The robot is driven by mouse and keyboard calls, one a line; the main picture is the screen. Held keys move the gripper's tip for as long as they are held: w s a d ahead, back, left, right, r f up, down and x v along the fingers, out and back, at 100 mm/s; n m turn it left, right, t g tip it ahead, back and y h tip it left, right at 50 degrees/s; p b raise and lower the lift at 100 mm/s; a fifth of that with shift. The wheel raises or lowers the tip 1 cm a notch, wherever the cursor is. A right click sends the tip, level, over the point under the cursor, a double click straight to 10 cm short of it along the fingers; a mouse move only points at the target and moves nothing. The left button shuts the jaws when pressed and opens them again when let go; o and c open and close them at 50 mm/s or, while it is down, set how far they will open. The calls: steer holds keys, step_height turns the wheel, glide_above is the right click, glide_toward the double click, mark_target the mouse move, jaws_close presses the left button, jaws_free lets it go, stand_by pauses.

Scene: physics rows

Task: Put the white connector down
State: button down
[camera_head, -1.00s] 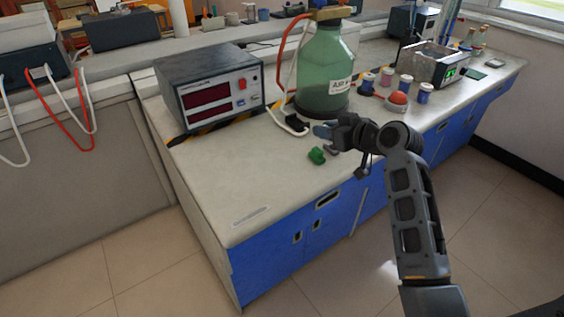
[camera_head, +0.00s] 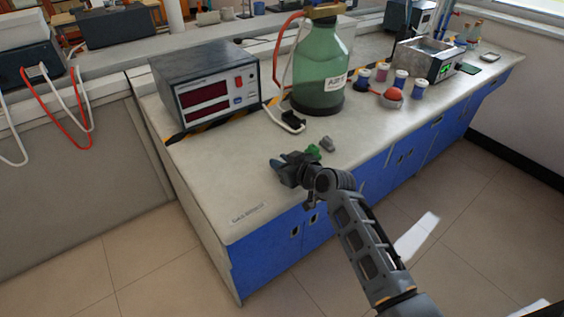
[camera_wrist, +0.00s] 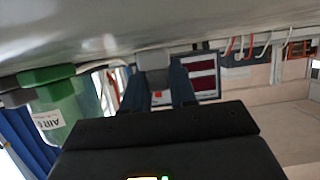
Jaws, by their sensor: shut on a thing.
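My gripper (camera_head: 279,164) is over the front part of the bench top, left of the green connector (camera_head: 313,151). In the wrist view its two dark fingers are shut on the white connector (camera_wrist: 153,60), a pale grey-white block in the shade there. In the head view the held connector is hidden by the gripper. The wrist view is upside down, with the bench surface along its top, close to the held block. I cannot tell whether the connector touches the bench.
A grey connector (camera_head: 327,143) lies beside the green one. A power supply (camera_head: 205,88) stands behind, with a green bottle (camera_head: 321,70) to its right. Small spools and a red-topped button (camera_head: 394,94) are further right. The bench top left of my gripper is clear.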

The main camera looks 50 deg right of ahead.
steer(key=shift+f, duration=0.2)
steer(key=shift+f, duration=0.15)
steer(key=c, duration=0.9)
jaws_free()
